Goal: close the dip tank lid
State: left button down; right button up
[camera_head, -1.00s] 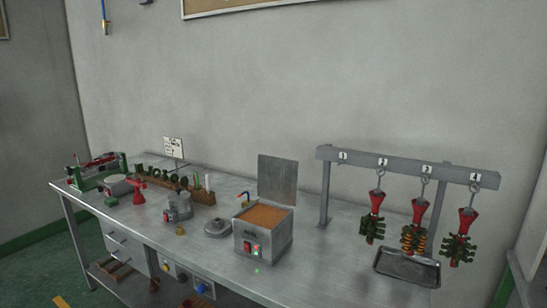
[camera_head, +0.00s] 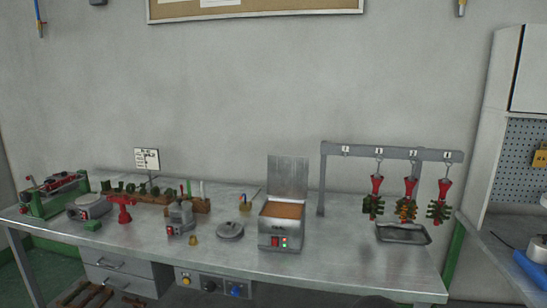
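The dip tank (camera_head: 283,240) is a square metal box on the bench, filled with orange-brown wax (camera_head: 282,210). Its front carries a red switch and small lit indicators. The dip tank lid (camera_head: 288,177) is a flat metal plate standing upright at the tank's back edge, so the tank is open. Neither of my grippers shows in the view.
A rack (camera_head: 390,152) with hanging red and green wax trees (camera_head: 407,201) stands right of the tank, above a metal tray (camera_head: 403,234). A round grey lid (camera_head: 230,230) and a small pot (camera_head: 180,218) sit left. Bare bench (camera_head: 345,258) lies right of the tank.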

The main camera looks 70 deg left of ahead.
aim_at(287, 177)
jog(key=u, duration=0.65)
jog(key=i, duration=0.2)
jog(key=u, duration=0.55)
jog(key=k, duration=0.8)
jog(key=u, duration=0.15)
jog(key=i, duration=0.7)
